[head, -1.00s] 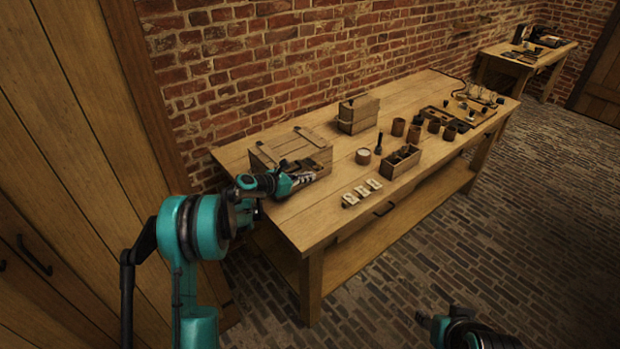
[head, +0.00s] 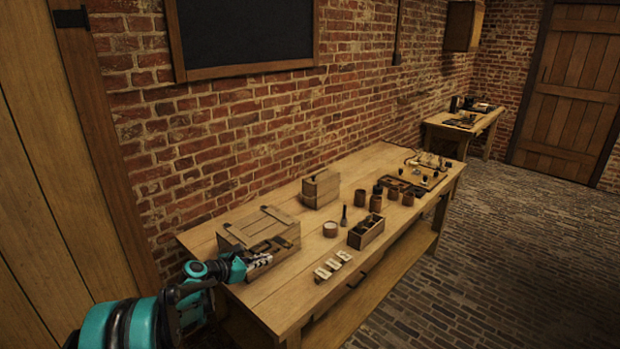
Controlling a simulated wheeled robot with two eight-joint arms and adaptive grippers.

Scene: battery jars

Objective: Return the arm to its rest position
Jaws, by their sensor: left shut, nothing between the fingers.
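My left arm comes in from the lower left of the head view. Its gripper (head: 259,262) is shut and empty. In the picture it lies over the front of the slatted wooden crate (head: 231,233) at the near left end of the workbench (head: 276,304). I cannot tell whether it touches the crate. My right gripper is out of view.
On the bench stand a smaller wooden box (head: 321,190), a pale-topped round jar (head: 330,230), an open divided box (head: 366,232), white labelled pieces (head: 333,265) and several brown jars (head: 361,198). A second table (head: 465,125) stands farther back. The brick floor at right is clear.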

